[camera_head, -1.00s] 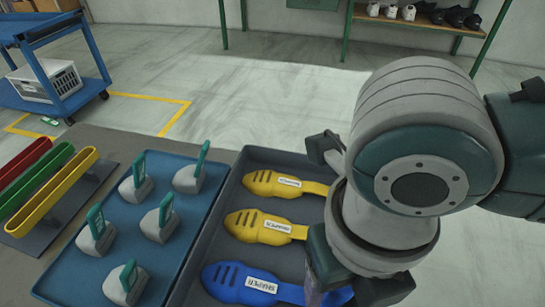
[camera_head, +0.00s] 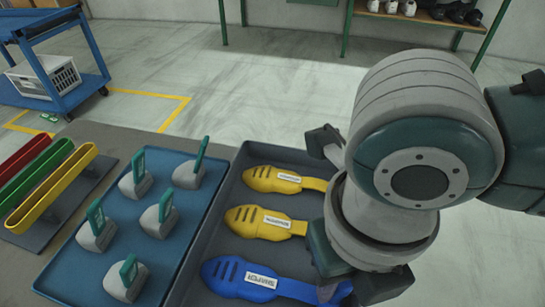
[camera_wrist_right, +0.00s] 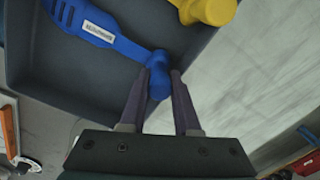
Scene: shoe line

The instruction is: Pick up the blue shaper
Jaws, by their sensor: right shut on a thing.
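The blue shaper (camera_head: 232,278) lies in the near part of the dark grey tray (camera_head: 211,245), its narrow end pointing right. My right gripper (camera_head: 330,288) is at that narrow end, partly hidden by my own wrist. In the right wrist view, the two purple fingers (camera_wrist_right: 160,85) are shut on the rounded end of the blue shaper (camera_wrist_right: 112,33). The shaper appears to be still in the tray; I cannot tell whether it is lifted at all. My left gripper is not in view.
Two yellow shapers (camera_head: 258,222) lie beyond the blue one in the same tray. A blue tray (camera_head: 75,262) with several grey, green-handled tools stands to the left. Red, green and yellow long loops (camera_head: 50,190) are further left. A blue cart (camera_head: 60,85) stands behind on the floor.

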